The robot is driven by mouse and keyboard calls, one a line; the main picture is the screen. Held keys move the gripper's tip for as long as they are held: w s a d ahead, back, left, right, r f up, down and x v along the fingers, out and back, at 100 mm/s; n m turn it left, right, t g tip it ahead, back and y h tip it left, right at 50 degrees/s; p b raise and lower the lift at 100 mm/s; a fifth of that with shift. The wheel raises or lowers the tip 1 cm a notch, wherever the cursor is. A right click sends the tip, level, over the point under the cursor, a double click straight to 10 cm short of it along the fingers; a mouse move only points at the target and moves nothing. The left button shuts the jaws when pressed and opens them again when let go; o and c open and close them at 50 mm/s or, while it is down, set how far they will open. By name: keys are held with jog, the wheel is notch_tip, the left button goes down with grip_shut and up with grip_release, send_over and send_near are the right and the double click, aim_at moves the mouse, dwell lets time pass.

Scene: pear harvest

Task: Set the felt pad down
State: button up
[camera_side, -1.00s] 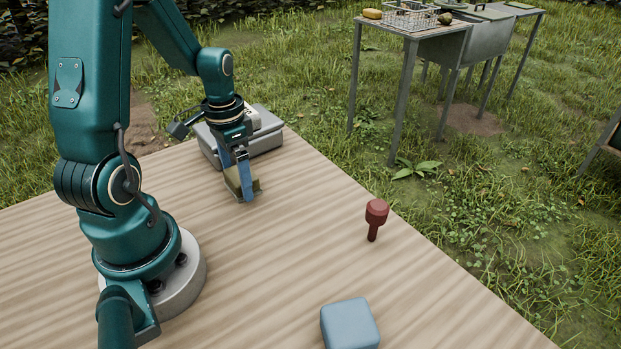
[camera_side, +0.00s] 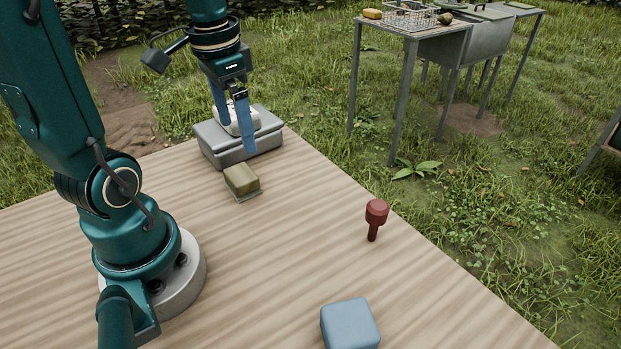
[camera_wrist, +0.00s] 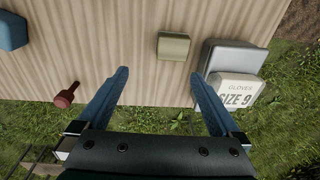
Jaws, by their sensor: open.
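The felt pad, an olive-tan block (camera_side: 242,181), lies flat on the wooden table (camera_side: 290,220), in front of a grey case. It also shows in the wrist view (camera_wrist: 173,46), near the table's edge. My gripper (camera_side: 236,135) is open and empty, raised above and behind the pad in the side view, with its blue fingers in front of the grey case. In the wrist view the two fingers (camera_wrist: 158,82) are spread wide, and the pad lies beyond their tips, touching neither.
A grey case (camera_side: 262,143) with a white box labelled "GLOVES SIZE 9" (camera_wrist: 234,90) on it stands at the table's back corner. A dark red knobbed tool (camera_side: 376,218) stands near the right edge. A blue block (camera_side: 349,324) sits at the front. The table's middle is clear.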

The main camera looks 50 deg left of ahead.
jog(key=s+d+r+t, duration=0.1)
jog(key=s+d+t, duration=0.1)
jog(key=d, duration=0.4)
jog(key=s+d+t, duration=0.1)
jog(key=d+t, duration=0.1)
jog(key=d, duration=0.3)
jog(key=shift+s+d+r+t+h, duration=0.3)
jog(key=shift+s+d+r, duration=0.05)
